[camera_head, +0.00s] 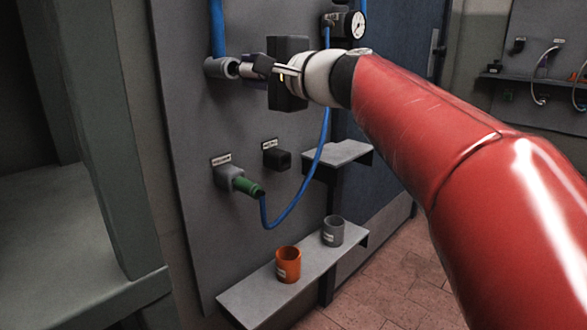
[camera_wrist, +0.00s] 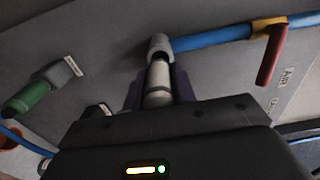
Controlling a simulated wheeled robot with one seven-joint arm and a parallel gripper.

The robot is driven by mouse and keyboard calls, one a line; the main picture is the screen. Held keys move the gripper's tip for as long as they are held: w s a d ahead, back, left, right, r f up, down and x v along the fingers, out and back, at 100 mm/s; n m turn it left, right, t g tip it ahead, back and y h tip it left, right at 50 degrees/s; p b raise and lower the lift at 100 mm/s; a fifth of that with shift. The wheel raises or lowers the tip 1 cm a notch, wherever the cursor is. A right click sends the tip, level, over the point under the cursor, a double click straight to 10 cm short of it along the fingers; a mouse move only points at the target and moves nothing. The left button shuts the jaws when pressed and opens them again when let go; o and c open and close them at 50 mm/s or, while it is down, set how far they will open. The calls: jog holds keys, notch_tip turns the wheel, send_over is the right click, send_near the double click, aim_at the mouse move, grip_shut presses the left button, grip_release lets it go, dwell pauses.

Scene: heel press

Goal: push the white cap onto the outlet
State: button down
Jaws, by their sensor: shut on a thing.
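The outlet (camera_head: 215,67) is a grey fitting at the lower end of the blue pipe on the wall panel. It also shows in the wrist view (camera_wrist: 160,46), at the top middle. The white cap (camera_wrist: 158,82) is a pale cylinder between my gripper's two dark fingers. My gripper (camera_wrist: 158,92) is shut on it, and it also shows in the head view (camera_head: 246,66). The cap is in line with the outlet and its front end meets the outlet's mouth. I cannot tell how far it is on.
A green plug (camera_head: 248,186) with a blue hose sits in a lower grey socket (camera_head: 225,175). A dark port (camera_head: 277,159) is beside it. Orange (camera_head: 288,265) and grey (camera_head: 333,231) cups stand on the lower shelf (camera_head: 262,296). A red-handled valve (camera_wrist: 271,55) is on the pipe.

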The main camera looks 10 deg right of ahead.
jog(key=shift+x, duration=1.45)
jog(key=c, duration=1.1)
grip_release()
jog(key=shift+o, duration=0.2)
jog(key=b+v, duration=0.1)
jog(key=v, duration=0.6)
jog(key=s+d+f+n+g+h, duration=0.2)
jog(key=s+f, duration=0.6)
jog(key=f, duration=0.4)
jog(key=s+d+f+n+g+h+p, duration=0.1)
jog(key=s+d+f+n+g+h, duration=0.2)
jog(key=s+f, duration=0.5)
jog(key=s+d+f+n+g+h, duration=0.3)
jog(key=s+f, duration=0.4)
jog(key=f, duration=0.9)
jog(key=n+g+h, duration=0.1)
jog(key=n+h, duration=0.1)
jog(key=shift+s+f+n+h, duration=0.3)
jog(key=shift+s+n, duration=0.1)
